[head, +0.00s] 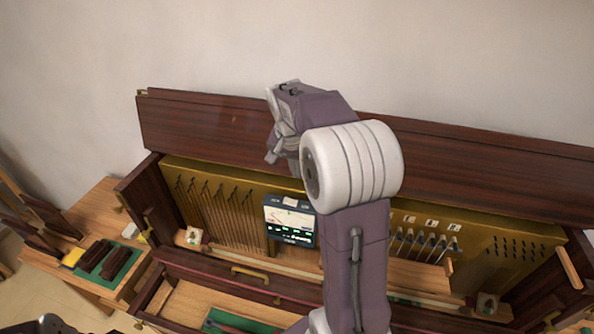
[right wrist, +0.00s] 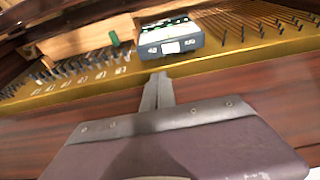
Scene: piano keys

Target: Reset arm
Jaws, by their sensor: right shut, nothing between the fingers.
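My right arm rises through the middle of the head view and bends left over the opened piano. My right gripper (head: 277,152) is up near the raised dark lid (head: 210,122), partly hidden behind my own wrist. In the right wrist view its two fingers (right wrist: 159,88) are together with nothing between them. They point toward the piano's inside and look clear of it. My left gripper does not show in the head view.
A tuner with a dial screen (head: 289,221) stands inside the piano; it also shows in the right wrist view (right wrist: 170,38). Strings and tuning pins line the gold plate (head: 410,210). A side table (head: 100,200) with dark blocks (head: 122,263) stands left. The wall behind is bare.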

